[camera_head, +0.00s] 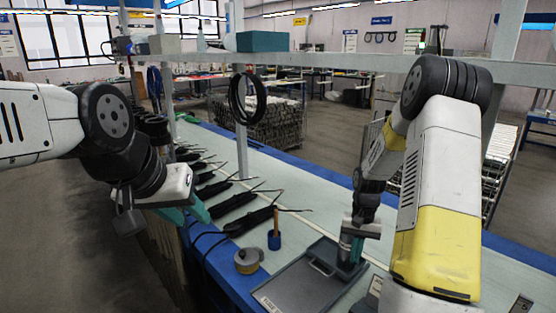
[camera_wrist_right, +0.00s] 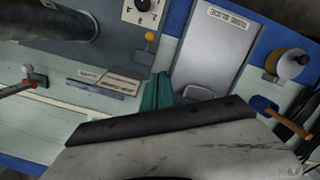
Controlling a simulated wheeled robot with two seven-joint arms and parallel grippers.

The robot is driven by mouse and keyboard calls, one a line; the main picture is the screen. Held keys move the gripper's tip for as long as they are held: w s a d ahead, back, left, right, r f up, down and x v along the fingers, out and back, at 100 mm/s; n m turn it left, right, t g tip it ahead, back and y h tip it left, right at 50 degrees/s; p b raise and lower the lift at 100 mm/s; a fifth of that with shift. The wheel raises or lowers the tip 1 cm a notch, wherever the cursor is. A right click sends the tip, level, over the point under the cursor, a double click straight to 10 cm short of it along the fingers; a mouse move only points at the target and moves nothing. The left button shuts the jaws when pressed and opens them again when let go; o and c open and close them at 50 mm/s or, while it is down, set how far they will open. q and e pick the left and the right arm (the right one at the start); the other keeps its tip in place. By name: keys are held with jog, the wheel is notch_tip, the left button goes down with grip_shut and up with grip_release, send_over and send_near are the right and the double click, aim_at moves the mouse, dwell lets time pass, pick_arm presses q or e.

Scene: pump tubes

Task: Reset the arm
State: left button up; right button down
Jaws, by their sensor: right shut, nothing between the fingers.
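My right gripper (camera_head: 352,250) points down over the right edge of a grey tray (camera_head: 292,288) on the bench. Its teal fingers are shut together with nothing between them; they also show in the right wrist view (camera_wrist_right: 157,92). My left gripper (camera_head: 190,212) hangs at the bench's left edge, near the row of black tools (camera_head: 236,205). Its teal fingertips are partly hidden by the wrist, and I see nothing held in them.
A tape roll (camera_head: 248,260) and a blue holder (camera_head: 274,240) with an orange-brown handle stand left of the tray. A black cable coil (camera_head: 247,98) hangs from the rack post. The pale bench surface (camera_head: 312,197) behind the tools is clear.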

jog(key=s+a+r+n+t, duration=0.1)
jog(key=s+a+r+t, duration=0.15)
jog(key=r, duration=0.75)
jog(key=s+a+r+n+t, duration=0.1)
jog(key=s+a+r, duration=0.2)
jog(key=r, duration=0.7)
jog(key=s+a+r+n+t, duration=0.1)
jog(key=s+a+r+t, duration=0.1)
jog(key=s, duration=0.5)
jog(key=s+a+r+n+t+y, duration=0.1)
jog(key=s+a+r+t, duration=0.1)
jog(key=s+a+r, duration=0.2)
notch_tip(320, 180, up, 4)
jog(key=s, duration=0.3)
jog(key=shift+a+f+y, duration=0.15)
jog(key=shift+f+y, duration=0.05)
jog(key=shift+y, duration=0.1)
